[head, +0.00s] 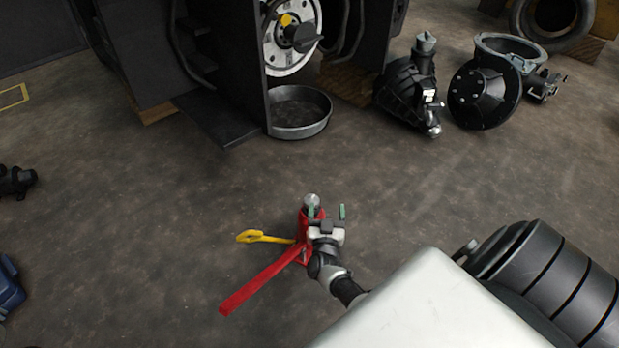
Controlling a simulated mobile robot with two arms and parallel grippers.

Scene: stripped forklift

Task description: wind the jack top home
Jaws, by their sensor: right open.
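A red bottle jack (304,251) stands on the floor in the lower middle of the head view. Its round grey metal top (311,200) shows just beyond my gripper. A long red handle (262,283) runs from the jack down to the left. A yellow bar with a looped end (262,237) sticks out to its left. My right gripper (327,212) is open, with its green-tipped fingers apart. The left finger overlaps the jack top in the picture; I cannot tell whether it touches. The gripper hides part of the jack body. My left gripper is not in view.
The dark forklift body (225,80) with a wheel hub (292,35) stands beyond, a round metal pan (300,112) under it. A black gear housing (408,92) and a round black part (484,94) lie at the upper right. The floor around the jack is clear.

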